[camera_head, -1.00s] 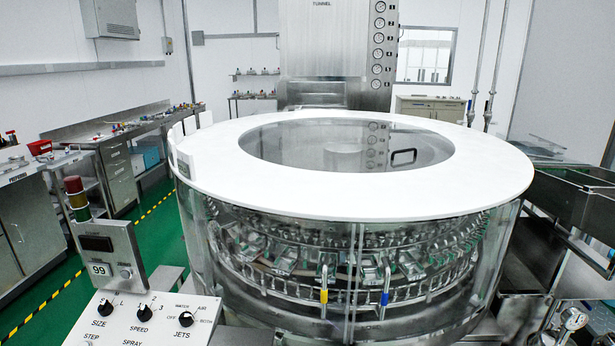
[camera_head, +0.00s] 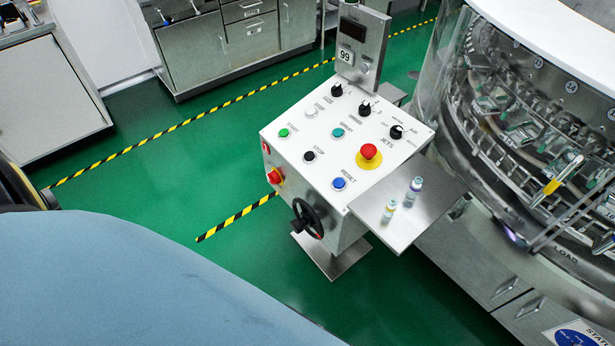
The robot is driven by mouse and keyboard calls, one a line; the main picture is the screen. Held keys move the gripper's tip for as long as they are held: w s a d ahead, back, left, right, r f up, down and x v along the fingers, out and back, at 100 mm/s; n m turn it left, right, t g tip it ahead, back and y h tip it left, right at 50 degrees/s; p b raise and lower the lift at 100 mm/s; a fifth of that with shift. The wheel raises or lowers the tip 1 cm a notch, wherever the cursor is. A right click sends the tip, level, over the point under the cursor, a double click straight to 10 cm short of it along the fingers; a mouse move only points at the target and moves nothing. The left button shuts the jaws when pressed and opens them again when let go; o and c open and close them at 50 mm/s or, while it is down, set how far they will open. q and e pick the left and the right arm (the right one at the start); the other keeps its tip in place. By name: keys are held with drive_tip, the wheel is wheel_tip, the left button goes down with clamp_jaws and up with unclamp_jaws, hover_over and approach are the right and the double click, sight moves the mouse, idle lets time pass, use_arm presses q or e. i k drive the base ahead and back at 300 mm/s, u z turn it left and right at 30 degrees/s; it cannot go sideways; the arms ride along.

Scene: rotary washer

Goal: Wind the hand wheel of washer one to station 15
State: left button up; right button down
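A small black hand wheel (camera_head: 307,218) is mounted on the front face of the control pedestal (camera_head: 345,232), below the sloped button panel. The rotary washer (camera_head: 480,130) stands at the right, with a glass guard and a ring of metal holders inside. A plate on the panel's display post (camera_head: 362,45) reads 99. Neither of my grippers is in view.
A metal side shelf (camera_head: 410,222) on the pedestal holds two small vials (camera_head: 414,190). A red emergency button (camera_head: 368,151) sits on the panel. Green floor (camera_head: 180,200) with striped tape is clear left of the pedestal. A pale blue surface fills the lower left.

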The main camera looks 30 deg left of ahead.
sight(308, 218)
drive_tip(key=z, duration=1.6)
drive_tip(key=k, duration=0.8)
drive_tip(key=u, duration=1.65)
drive_tip(key=i, duration=0.5)
